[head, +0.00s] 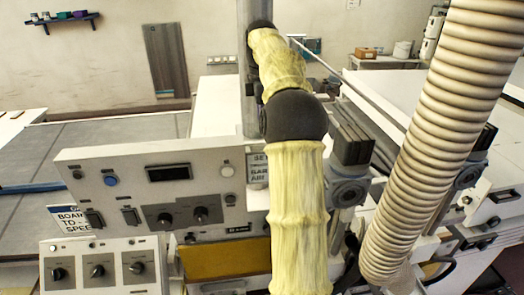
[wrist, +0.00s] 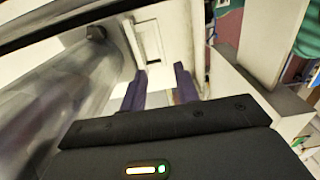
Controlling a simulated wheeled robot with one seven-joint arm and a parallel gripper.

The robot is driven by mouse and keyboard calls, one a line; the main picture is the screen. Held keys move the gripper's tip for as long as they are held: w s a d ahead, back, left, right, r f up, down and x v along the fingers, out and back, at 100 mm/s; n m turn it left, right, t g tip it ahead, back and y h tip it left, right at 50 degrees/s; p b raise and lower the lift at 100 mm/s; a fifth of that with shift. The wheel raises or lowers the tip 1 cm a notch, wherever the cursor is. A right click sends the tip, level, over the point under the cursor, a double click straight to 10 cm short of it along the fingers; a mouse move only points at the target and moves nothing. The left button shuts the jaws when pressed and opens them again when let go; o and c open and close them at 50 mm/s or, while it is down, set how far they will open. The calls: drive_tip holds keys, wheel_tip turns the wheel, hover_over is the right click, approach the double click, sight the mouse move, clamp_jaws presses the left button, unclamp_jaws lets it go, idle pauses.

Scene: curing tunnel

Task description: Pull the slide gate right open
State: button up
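My gripper (wrist: 154,74) shows in the wrist view with its two dark purple fingers apart and nothing clearly held between them. Just beyond the fingertips is a pale panel (wrist: 165,35) with a raised frame and a short dark slot or edge near its bottom. I cannot tell for certain whether this panel is the slide gate, or whether the fingers touch it. In the head view my yellow-sleeved arm runs down the middle, and my gripper is out of sight. No slide gate can be clearly picked out there.
A clear, shiny cylinder (wrist: 65,95) lies close on the left in the wrist view. In the head view a thick ribbed hose (head: 430,140) crosses the right side. A control panel (head: 150,185) with knobs stands left of my arm. Grey flat tops (head: 90,150) lie farther left.

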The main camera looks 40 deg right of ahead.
wheel_tip(320, 180, down, 12)
drive_tip(key=shift+r+p, duration=0.25)
drive_tip(key=shift+p, duration=0.55)
drive_tip(key=shift+c, duration=0.4)
clamp_jaws()
